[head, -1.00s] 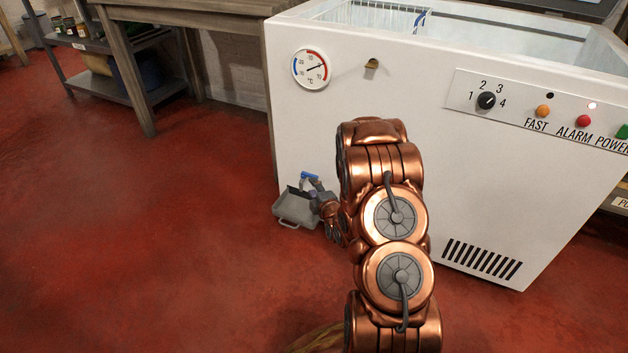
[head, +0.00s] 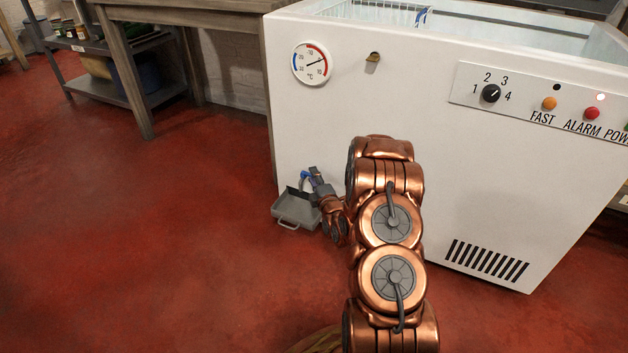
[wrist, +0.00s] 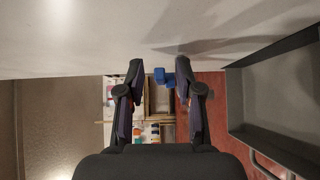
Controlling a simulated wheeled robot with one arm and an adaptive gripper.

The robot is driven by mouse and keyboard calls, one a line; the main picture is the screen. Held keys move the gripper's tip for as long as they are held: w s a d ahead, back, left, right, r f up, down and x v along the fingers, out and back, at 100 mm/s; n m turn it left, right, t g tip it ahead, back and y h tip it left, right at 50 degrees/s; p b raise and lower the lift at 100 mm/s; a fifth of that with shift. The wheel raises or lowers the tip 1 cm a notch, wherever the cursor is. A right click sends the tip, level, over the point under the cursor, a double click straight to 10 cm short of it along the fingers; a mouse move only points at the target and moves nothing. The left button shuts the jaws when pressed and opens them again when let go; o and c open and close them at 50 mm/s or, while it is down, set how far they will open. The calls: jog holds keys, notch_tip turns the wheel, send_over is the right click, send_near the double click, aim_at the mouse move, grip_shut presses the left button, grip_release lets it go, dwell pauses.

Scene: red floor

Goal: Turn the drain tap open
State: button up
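The drain tap with a blue handle (head: 304,177) is low on the white freezer's front, near its left edge, partly hidden by my gripper. My gripper (head: 313,174) is right at the tap, above the right side of a grey drip tray (head: 297,210) on the floor. In the wrist view my gripper (wrist: 166,80) is open, with two dark fingers spread apart. The blue tap handle (wrist: 160,76) shows between the fingertips, close to the freezer wall. I cannot tell whether a finger touches it. The tray (wrist: 275,95) is at the right there.
The white freezer (head: 330,120) has a dial thermometer (head: 311,64) above the tap and a control panel (head: 545,105) at the right. A wooden table (head: 190,18) and a shelf (head: 125,88) stand at the left. The red floor in front is clear.

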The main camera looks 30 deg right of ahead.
jog(key=shift+w+d, duration=0.15)
jog(key=shift+w, duration=0.35)
grip_shut()
